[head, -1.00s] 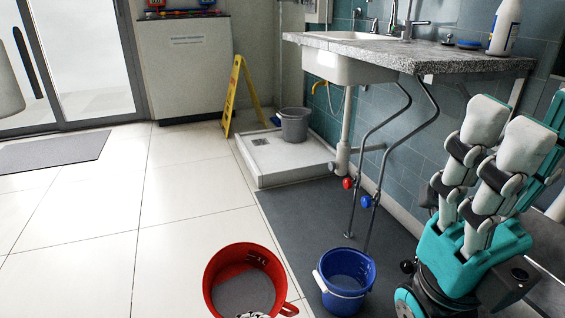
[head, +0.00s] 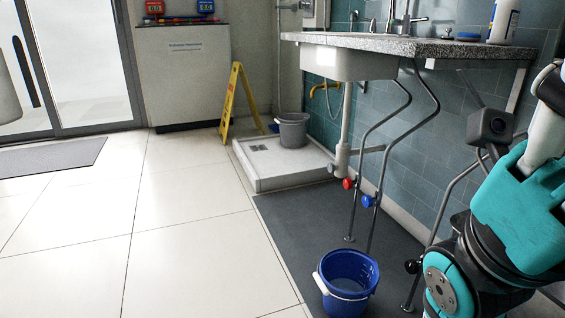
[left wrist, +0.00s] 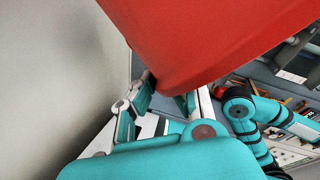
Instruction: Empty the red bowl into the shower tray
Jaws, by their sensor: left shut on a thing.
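The red bowl (left wrist: 215,35) fills the top of the left wrist view, close to the camera. My left gripper (left wrist: 165,97) is shut on it at its lower edge. Its inside and contents are hidden, and the bowl is out of the head view. The shower tray (head: 290,178) is a low white square basin on the floor, below and left of the sink, with a drain grate. A grey bucket (head: 292,132) stands in it. My right gripper (head: 535,175) is partly in the head view at the right edge; its fingertips are cut off.
A blue bucket (head: 347,283) stands on the dark floor strip, in front of the tray. Pipes with red and blue valves hang below the stone counter (head: 420,46). A yellow folding sign (head: 231,100) stands behind the tray.

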